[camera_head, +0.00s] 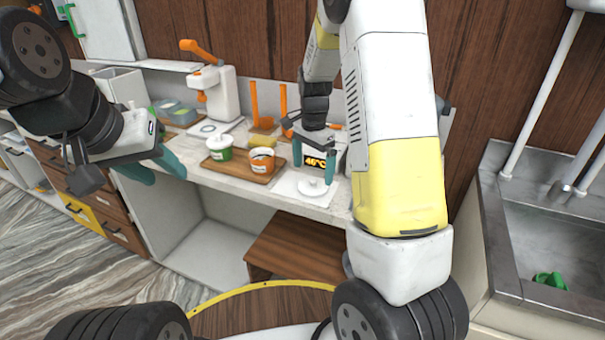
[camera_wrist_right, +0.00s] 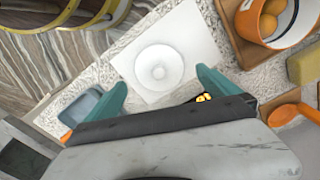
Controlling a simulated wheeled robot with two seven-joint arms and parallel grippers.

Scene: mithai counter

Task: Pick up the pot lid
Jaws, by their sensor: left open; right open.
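The pot lid (camera_head: 314,187) is a small white disc with a round knob, lying on a white square plate (camera_head: 290,185) on the counter. In the right wrist view the lid (camera_wrist_right: 159,69) lies just beyond my fingertips, roughly centred between them. My right gripper (camera_head: 315,162) is open and empty above the lid, with a teal finger to either side; its fingers also show in the right wrist view (camera_wrist_right: 160,84). My left gripper (camera_head: 160,170) is open and empty at the left, in front of the counter and far from the lid.
A wooden board (camera_head: 236,169) left of the lid holds a green-and-white tub (camera_head: 219,149) and an orange-and-white bowl (camera_head: 262,160). A display reading 46°C (camera_head: 316,162) stands behind my right gripper. A white-and-orange machine (camera_head: 214,92) stands farther left. A sink (camera_head: 560,240) is at right.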

